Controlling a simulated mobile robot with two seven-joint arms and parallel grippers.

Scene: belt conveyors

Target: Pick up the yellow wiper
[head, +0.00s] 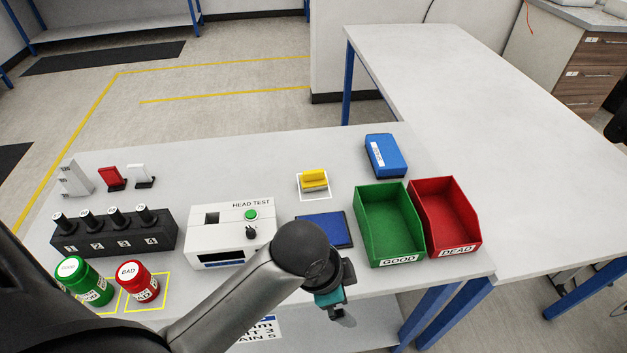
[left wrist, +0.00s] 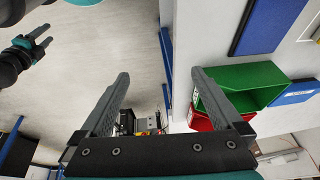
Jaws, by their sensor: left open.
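The yellow wiper (head: 314,177) lies on the light grey table inside a white outlined square, behind the blue pad (head: 326,229). My left gripper (head: 343,314) hangs near the table's front edge, nearer to me than the wiper and apart from it. In the head view my forearm hides part of it. In the left wrist view my left gripper (left wrist: 160,75) has its fingers wide apart with nothing between the tips. My right gripper (left wrist: 43,36) shows small at the left of that view, its fingers apart and empty.
A white head test box (head: 231,233) stands left of the wiper. A green bin (head: 390,259) and a red bin (head: 463,247) stand to the right, with a blue box (head: 385,156) behind. Several dark holders and jars fill the left. The table around the wiper is clear.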

